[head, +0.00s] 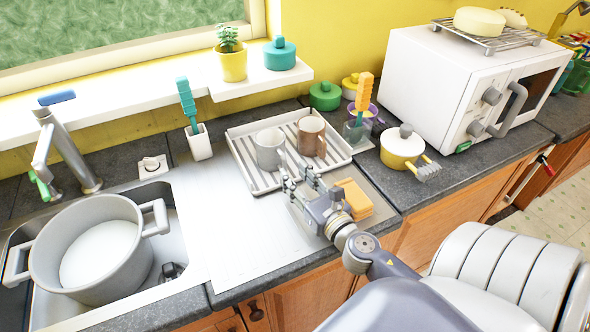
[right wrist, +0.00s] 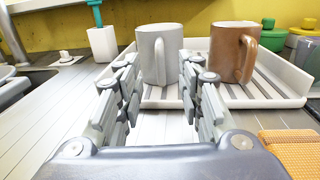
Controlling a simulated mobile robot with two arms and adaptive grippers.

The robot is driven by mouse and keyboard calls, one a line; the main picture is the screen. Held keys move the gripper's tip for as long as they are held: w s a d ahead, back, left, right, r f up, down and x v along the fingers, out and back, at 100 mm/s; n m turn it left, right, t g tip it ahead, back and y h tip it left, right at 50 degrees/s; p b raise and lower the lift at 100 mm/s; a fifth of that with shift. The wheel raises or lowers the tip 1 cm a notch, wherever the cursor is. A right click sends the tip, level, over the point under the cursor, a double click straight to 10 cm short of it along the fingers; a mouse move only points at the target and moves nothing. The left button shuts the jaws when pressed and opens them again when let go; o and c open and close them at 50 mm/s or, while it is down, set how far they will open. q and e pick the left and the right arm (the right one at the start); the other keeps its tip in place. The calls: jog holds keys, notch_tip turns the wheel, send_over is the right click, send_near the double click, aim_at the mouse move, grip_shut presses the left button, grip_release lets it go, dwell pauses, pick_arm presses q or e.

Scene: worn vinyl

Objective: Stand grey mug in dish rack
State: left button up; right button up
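The grey mug (head: 269,150) stands upright on the slats of the white dish rack (head: 338,152), at its left side. In the right wrist view the grey mug (right wrist: 151,55) is straight ahead with its handle turned toward the camera; the rack's front rim (right wrist: 265,103) runs below it. My right gripper (head: 300,181) is open and empty at the front edge of the rack. In the right wrist view its fingers (right wrist: 160,90) point toward the mug, with one on either side of its lower part. I cannot tell whether they touch it. My left gripper is not in view.
A brown mug (head: 311,137) stands in the rack right of the grey one. Orange sponges (head: 353,198) lie by my right gripper. A brush holder (head: 199,142) is left of the rack. A big pot (head: 92,250) sits in the sink. The drainboard (head: 235,230) is clear.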

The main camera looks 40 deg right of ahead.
jog(key=shift+s, duration=0.75)
jog(key=shift+s, duration=0.1)
jog(key=shift+s+a+f, duration=0.1)
jog(key=shift+s+a, duration=0.1)
jog(key=shift+s, duration=1.05)
jog(key=shift+s+a+r, duration=0.1)
jog(key=shift+s+r, duration=0.1)
jog(key=shift+s, duration=0.35)
jog(key=shift+s+f, duration=0.15)
jog(key=shift+s, duration=0.65)
jog(key=shift+s+a, duration=0.25)
jog(key=shift+s, duration=0.8)
